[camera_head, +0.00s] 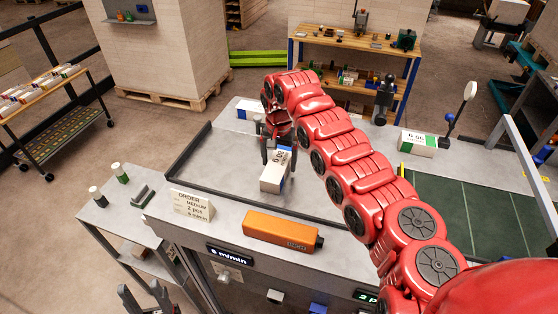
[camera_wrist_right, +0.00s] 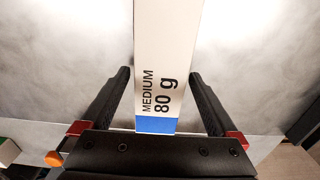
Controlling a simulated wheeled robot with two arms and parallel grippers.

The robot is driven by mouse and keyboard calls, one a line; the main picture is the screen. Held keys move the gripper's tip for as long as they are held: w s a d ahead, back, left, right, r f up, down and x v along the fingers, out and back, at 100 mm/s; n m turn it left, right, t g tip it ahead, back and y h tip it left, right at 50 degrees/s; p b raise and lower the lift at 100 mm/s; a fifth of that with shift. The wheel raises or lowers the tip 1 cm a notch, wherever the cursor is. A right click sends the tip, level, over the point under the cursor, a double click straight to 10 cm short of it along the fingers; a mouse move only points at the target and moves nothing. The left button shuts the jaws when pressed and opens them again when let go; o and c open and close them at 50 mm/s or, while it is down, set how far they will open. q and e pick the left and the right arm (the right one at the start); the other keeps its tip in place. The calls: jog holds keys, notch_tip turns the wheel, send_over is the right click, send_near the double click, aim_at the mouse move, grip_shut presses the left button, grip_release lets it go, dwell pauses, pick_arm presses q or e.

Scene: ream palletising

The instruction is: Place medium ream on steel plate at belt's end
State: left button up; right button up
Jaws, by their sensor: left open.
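The medium ream (camera_head: 271,184), white with a blue end, lies on the grey steel plate (camera_head: 225,165) at the belt's end. My right gripper (camera_head: 279,158) is over it with one finger on each side. In the right wrist view the ream (camera_wrist_right: 168,60) shows "MEDIUM 80 g" between the open fingers. A narrow gap shows at the left finger; contact at the right finger is unclear. My left gripper (camera_head: 147,298) is open and empty at the bottom left, away from the plate. Another white ream with a blue end (camera_head: 248,110) lies at the plate's back, partly hidden by my right arm.
A green-marked ream (camera_head: 417,144) lies beside the dark green belt (camera_head: 460,205) at right. An orange device (camera_head: 282,231) and an order sign (camera_head: 192,205) reading medium, 2 pcs, stand along the front edge. A dark rail (camera_head: 190,150) borders the plate's left side.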

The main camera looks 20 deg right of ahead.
aim_at(278, 160)
jog(key=shift+r, duration=0.1)
jog(key=shift+r, duration=0.2)
notch_tip(278, 160, up, 4)
jog(key=b, duration=0.2)
jog(key=shift+w+r+b, duration=0.1)
jog(key=shift+r+b, duration=0.05)
jog(key=shift+b, duration=0.15)
notch_tip(278, 160, up, 8)
jog(key=shift+f, duration=0.25)
jog(key=shift+f, duration=0.1)
